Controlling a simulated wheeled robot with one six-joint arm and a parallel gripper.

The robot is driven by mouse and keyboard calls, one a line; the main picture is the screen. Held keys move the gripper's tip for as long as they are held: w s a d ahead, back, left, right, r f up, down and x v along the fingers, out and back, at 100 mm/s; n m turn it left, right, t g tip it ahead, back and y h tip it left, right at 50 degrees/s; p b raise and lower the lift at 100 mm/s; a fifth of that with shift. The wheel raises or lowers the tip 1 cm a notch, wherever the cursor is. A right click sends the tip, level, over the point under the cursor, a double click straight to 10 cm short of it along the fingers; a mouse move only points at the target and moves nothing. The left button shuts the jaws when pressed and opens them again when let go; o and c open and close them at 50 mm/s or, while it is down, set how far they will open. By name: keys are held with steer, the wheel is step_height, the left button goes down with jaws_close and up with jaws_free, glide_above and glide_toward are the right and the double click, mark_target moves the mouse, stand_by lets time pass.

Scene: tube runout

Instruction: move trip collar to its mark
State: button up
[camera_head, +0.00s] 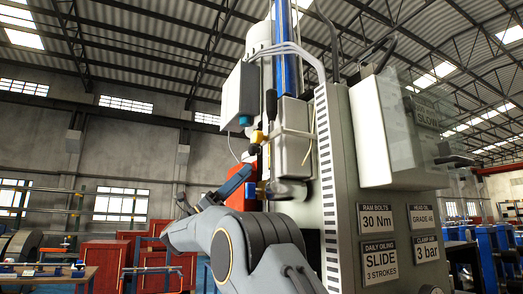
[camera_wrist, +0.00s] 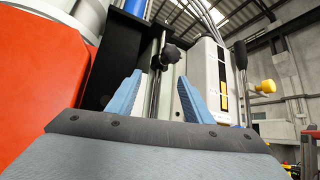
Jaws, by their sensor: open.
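A black collar with a round knob (camera_wrist: 170,54), which looks like the trip collar, sits on a thin upright steel rod (camera_wrist: 155,84) in the wrist view. My gripper (camera_wrist: 160,76) is open, with its two blue fingers apart on either side of the rod and pointing up towards the collar. I cannot tell how far the collar is beyond the fingertips. A pale housing right of the rod carries a dark strip with white and yellow marks (camera_wrist: 223,77); I cannot tell which is the collar's mark. In the head view my gripper (camera_head: 244,184) is beside the machine; the collar cannot be made out there.
A black-handled lever (camera_wrist: 241,62) and a yellow knob (camera_wrist: 267,86) stand right of the marked housing. A large red body (camera_wrist: 45,65) is close on the left. The grey machine column (camera_head: 365,130) with label plates rises right of my arm.

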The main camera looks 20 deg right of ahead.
steer(key=p+x, duration=0.4)
steer(key=x, duration=0.4)
steer(key=shift+f, duration=0.1)
jaws_close()
steer(key=shift+d, duration=0.1)
